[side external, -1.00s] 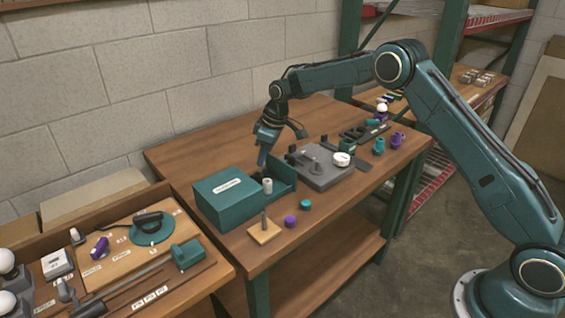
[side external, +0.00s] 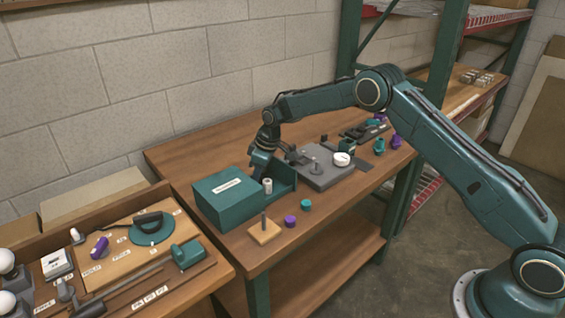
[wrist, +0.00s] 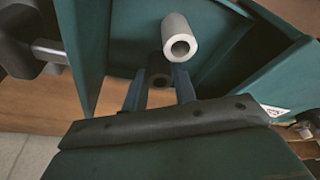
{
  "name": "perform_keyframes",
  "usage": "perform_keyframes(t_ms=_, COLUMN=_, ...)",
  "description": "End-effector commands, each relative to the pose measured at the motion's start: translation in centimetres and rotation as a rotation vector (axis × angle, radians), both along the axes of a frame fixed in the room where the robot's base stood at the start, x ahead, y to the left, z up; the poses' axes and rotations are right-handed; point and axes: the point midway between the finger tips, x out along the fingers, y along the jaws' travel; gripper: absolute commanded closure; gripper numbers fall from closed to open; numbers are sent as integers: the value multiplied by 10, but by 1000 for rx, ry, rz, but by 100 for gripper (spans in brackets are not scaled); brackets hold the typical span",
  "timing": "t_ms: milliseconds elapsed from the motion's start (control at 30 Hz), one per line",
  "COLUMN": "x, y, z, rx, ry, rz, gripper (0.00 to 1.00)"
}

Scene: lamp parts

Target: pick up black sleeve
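The black sleeve (wrist: 159,80) is a short dark tube in the wrist view, inside the teal box (side external: 225,200), beside a white sleeve (wrist: 178,42). My gripper (wrist: 158,73) has its two fingers apart, one on each side of the black sleeve. I cannot see clear contact between the fingers and the sleeve. In the side view my gripper (side external: 259,178) reaches down into the open part of the box, behind the white sleeve (side external: 267,186), and the black sleeve is hidden there.
The teal walls of the box (wrist: 85,45) stand close around my fingers. A grey fixture plate (side external: 322,178) is to the right. A wooden block with a peg (side external: 264,232), a purple cap (side external: 290,221) and a teal cap (side external: 306,204) stand in front.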

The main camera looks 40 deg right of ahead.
Motion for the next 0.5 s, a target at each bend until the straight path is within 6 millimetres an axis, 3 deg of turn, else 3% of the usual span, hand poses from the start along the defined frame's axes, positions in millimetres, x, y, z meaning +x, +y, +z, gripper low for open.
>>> perform_keyframes(t_ms=133, x=2, y=1, z=-9, rx=-1, ry=1, rz=0, gripper=72)
perform_keyframes(t_ms=500, x=2, y=1, z=-9, rx=0, ry=0, rz=0, gripper=72)
